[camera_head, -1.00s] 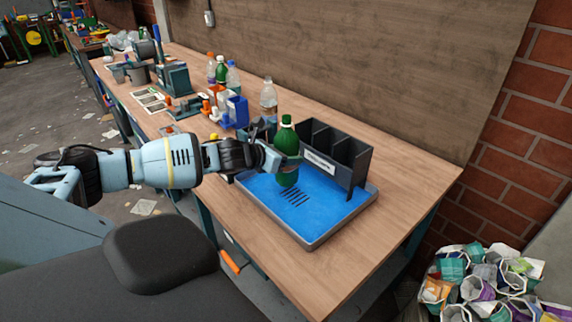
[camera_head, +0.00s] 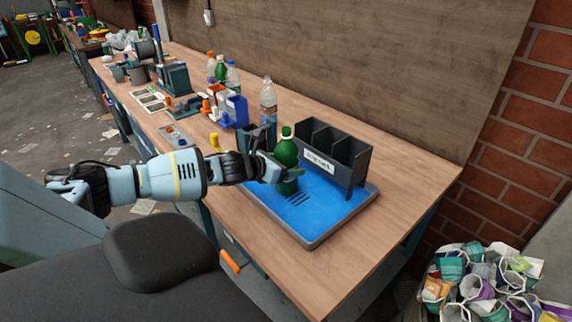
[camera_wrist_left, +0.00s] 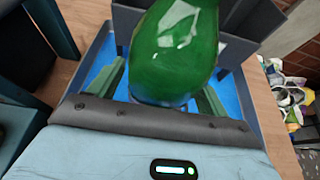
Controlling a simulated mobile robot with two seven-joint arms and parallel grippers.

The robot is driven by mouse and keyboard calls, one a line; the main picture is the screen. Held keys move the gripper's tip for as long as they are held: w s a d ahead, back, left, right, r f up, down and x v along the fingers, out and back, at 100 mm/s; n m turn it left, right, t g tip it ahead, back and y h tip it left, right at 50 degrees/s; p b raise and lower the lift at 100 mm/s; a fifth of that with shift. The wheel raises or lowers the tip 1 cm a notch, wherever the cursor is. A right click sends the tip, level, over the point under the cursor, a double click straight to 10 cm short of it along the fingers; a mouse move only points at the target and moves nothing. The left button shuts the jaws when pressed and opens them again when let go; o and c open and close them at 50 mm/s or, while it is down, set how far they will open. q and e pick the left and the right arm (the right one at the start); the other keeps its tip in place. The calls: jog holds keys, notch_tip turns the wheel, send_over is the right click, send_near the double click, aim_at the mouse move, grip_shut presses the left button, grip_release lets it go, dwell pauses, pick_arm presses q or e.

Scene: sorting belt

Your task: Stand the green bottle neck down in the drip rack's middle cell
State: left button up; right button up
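The green bottle (camera_head: 286,152) is upright, neck up, over the blue drip tray, just left of the rack's front. My left gripper (camera_head: 285,176) is shut on its lower part. In the left wrist view the green bottle (camera_wrist_left: 175,50) fills the space between the two fingers. I cannot tell whether its base touches the tray. The dark grey drip rack (camera_head: 353,170) stands at the tray's back edge with a white label on its front. Its cells lie side by side and look empty, though their floors are hidden. My right gripper is not in view.
The blue tray (camera_head: 325,213) has a raised grey rim and slots. Several bottles (camera_head: 268,100) and a blue bin (camera_head: 237,112) stand further left on the bench. A wooden wall panel rises behind the rack. Bare benchtop (camera_head: 410,180) lies right of the tray.

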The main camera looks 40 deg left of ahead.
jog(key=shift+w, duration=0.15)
pick_arm(q)
jog(key=shift+r, duration=0.2)
jog(key=d+p+v, duration=0.1)
jog(key=p+v, duration=0.3)
jog(key=v, duration=0.7)
jog(key=shift+s+a+r+p, duration=0.2)
jog(key=shift+s+a+p, duration=0.2)
jog(key=shift+a, duration=0.1)
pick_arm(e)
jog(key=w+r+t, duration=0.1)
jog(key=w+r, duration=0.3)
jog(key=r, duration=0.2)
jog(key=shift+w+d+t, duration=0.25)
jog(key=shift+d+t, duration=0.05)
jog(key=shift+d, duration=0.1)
pick_arm(q)
jog(key=shift+f, duration=0.1)
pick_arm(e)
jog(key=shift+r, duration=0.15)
pick_arm(q)
jog(key=shift+s, duration=0.15)
